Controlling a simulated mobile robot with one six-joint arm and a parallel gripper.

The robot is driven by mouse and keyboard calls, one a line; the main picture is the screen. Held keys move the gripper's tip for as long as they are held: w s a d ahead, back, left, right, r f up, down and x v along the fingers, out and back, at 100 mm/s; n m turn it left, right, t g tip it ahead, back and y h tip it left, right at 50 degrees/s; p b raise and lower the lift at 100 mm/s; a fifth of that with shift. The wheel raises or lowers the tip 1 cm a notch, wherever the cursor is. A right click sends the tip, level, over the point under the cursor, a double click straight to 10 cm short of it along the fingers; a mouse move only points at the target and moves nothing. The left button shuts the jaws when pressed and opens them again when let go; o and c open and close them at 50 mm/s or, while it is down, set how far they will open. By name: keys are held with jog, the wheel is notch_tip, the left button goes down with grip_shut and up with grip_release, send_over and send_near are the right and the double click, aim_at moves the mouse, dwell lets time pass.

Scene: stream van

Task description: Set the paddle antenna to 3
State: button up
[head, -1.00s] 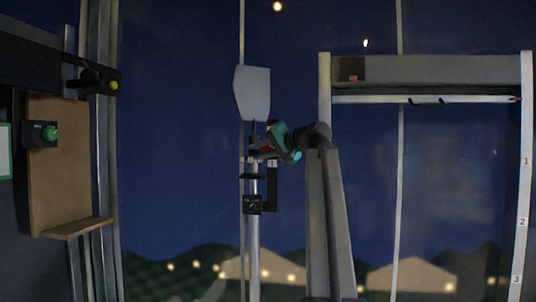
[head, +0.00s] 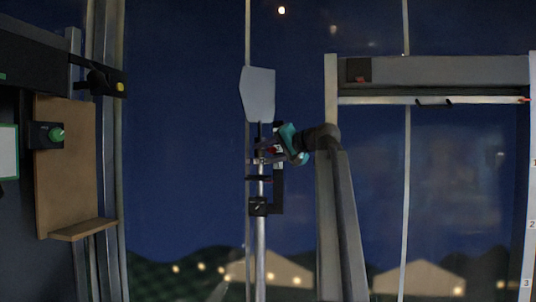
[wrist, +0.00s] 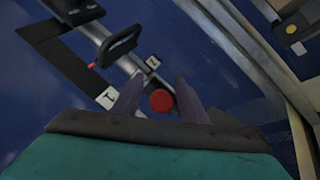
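The grey paddle antenna (head: 257,95) stands upright at the top of a thin pole (head: 261,245) in the head view. My gripper (head: 264,154) is at the pole just below the paddle, reaching in from the right. In the wrist view my gripper (wrist: 157,98) has its two dark fingers apart, one on each side of a round red knob (wrist: 161,101). I cannot tell whether either finger touches the knob. A white label reading 1 (wrist: 107,98) lies left of the fingers. Another small label (wrist: 153,62) lies above the knob, its number unclear.
A black handle (wrist: 119,46) stands near the fingers in the wrist view. A black clamp (head: 259,206) sits lower on the pole. A grey frame (head: 440,72) with numbers on its right post stands at right. A brown board (head: 66,170) with a green knob (head: 56,135) is at left.

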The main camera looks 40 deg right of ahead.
jog(key=b+v, duration=0.4)
jog(key=v, duration=0.9)
jog(key=shift+s+r, duration=0.2)
jog(key=shift+s, duration=0.2)
